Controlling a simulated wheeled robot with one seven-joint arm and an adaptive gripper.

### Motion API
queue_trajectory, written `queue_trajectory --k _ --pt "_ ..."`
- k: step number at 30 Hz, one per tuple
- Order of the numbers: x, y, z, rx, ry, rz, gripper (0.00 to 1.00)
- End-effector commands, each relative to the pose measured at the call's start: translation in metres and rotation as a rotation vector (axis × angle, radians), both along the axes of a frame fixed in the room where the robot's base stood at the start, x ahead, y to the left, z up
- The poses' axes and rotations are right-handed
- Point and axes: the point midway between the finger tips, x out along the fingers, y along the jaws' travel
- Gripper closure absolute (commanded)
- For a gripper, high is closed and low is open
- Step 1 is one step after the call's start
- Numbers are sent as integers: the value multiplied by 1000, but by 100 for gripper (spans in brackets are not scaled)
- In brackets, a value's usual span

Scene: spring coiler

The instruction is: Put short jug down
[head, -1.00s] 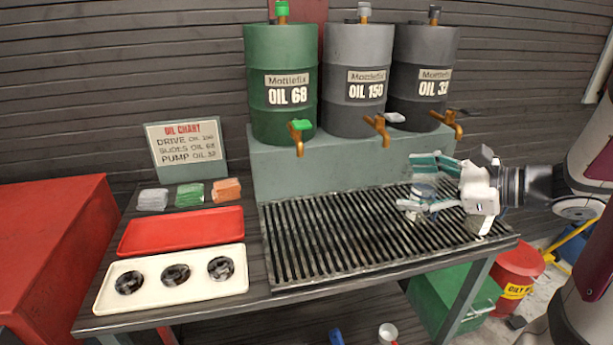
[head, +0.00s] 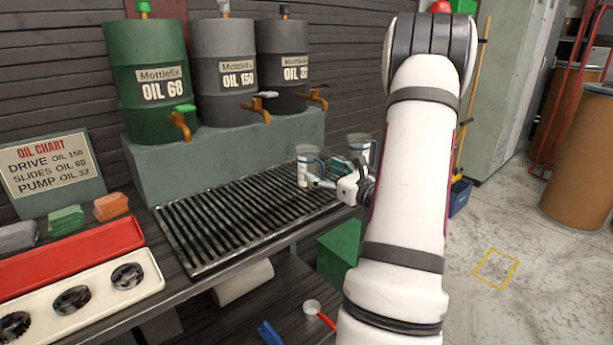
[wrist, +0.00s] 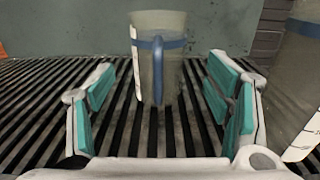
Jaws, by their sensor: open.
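A clear jug with a blue band and blue handle (wrist: 158,60) stands upright on the drip grate in the wrist view, just ahead of and between my finger pads. In the head view this jug (head: 307,168) is at the right end of the grate. My gripper (wrist: 160,88) is open, its teal pads apart on either side and not visibly touching the jug. In the head view my gripper (head: 326,183) is just right of the jug. A second clear jug (wrist: 303,85) is cut off at the right edge of the wrist view. I cannot tell which jug is shorter.
The slatted grate (head: 215,225) is clear to the left. The green drum (head: 148,80), grey drum (head: 222,70) and dark drum (head: 283,65), with taps, stand on a ledge behind. A red tray (head: 70,255) and a cream tray (head: 95,300) lie at left.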

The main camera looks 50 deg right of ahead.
Motion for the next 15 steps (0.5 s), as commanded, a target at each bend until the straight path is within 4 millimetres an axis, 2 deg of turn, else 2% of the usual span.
queue_trajectory --k 10,15 --pt "23 -4 -2 0 0 2 28" --pt "47 -8 -7 -1 -1 4 28"
